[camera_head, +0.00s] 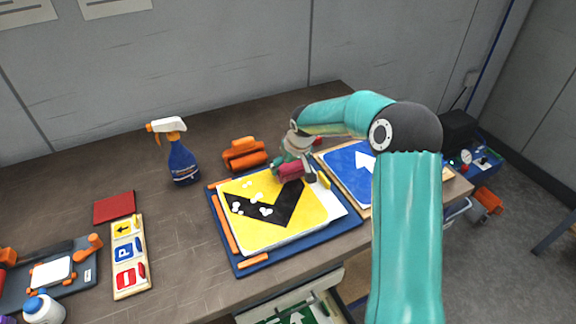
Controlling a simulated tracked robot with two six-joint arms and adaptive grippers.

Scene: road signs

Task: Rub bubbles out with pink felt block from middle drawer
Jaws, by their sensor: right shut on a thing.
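The pink felt block (290,169) is in my right gripper (297,172), which is shut on it. The gripper holds the block over the upper right part of a yellow sign with a black chevron (300,225). Whether the block touches the sign's surface I cannot tell. Several white bubbles (265,211) show on the sign, mostly on its left half. The sign lies on a dark blue board with orange strips (228,249). An open drawer (290,309) with a green sign inside shows below the table edge. My left gripper is not in view.
A blue spray bottle (183,162) and orange rollers (244,153) stand behind the board. A blue sign with a white arrow (345,172) lies to the right.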

